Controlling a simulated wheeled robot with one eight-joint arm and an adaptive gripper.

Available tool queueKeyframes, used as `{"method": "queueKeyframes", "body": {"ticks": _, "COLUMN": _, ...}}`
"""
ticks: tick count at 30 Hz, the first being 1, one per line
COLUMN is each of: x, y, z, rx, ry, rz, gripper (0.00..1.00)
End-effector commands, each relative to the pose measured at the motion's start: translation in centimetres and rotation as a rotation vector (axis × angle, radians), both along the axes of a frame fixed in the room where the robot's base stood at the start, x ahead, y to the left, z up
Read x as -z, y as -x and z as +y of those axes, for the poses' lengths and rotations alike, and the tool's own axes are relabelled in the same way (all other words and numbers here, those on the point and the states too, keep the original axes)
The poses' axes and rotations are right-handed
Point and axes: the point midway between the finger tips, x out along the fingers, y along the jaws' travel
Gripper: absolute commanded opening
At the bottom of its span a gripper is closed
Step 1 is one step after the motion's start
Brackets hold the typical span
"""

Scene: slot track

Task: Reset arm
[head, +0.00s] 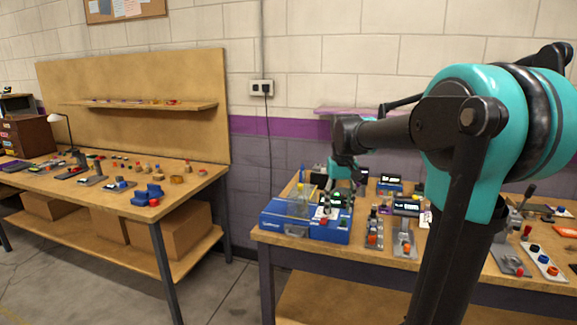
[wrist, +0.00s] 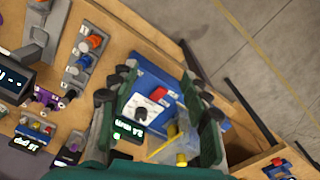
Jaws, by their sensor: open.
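My gripper (head: 340,178) is at the end of my teal and black arm, above the left end of the right-hand workbench in the head view. In the wrist view my gripper (wrist: 158,88) has its two dark green and black fingers spread apart, with nothing held between them. A blue box with a white dial panel and lit display (wrist: 152,100) shows between and beyond the fingers. In the head view this blue box (head: 330,236) stands below my gripper. I cannot tell how large the gap is between the fingertips and the box.
A clear container with a yellow part (head: 300,205) stands beside the box. Several small switch devices, such as an orange-knobbed one (head: 375,238), cover the right workbench (head: 290,243). A left workbench (head: 110,198) stands apart across open floor (head: 235,290).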

Motion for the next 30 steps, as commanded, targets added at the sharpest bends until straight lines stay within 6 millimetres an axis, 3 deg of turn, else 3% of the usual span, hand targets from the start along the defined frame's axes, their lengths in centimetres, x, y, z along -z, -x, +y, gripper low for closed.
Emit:
{"method": "queueKeyframes", "body": {"ticks": 11, "x": 7.0, "y": 6.0, "z": -1.5, "rx": 0.038, "ry": -0.009, "rz": -0.108, "gripper": 0.47}}
{"method": "queueKeyframes", "body": {"ticks": 21, "x": 17.9, "y": 17.6, "z": -3.2, "rx": 0.096, "ry": -0.02, "rz": -0.284, "gripper": 0.47}}
{"method": "queueKeyframes", "body": {"ticks": 25, "x": 19.8, "y": 20.0, "z": -3.4, "rx": 0.107, "ry": -0.022, "rz": -0.319, "gripper": 0.47}}
{"method": "queueKeyframes", "body": {"ticks": 30, "x": 20.3, "y": 20.6, "z": -3.5, "rx": 0.11, "ry": -0.022, "rz": -0.329, "gripper": 0.47}}
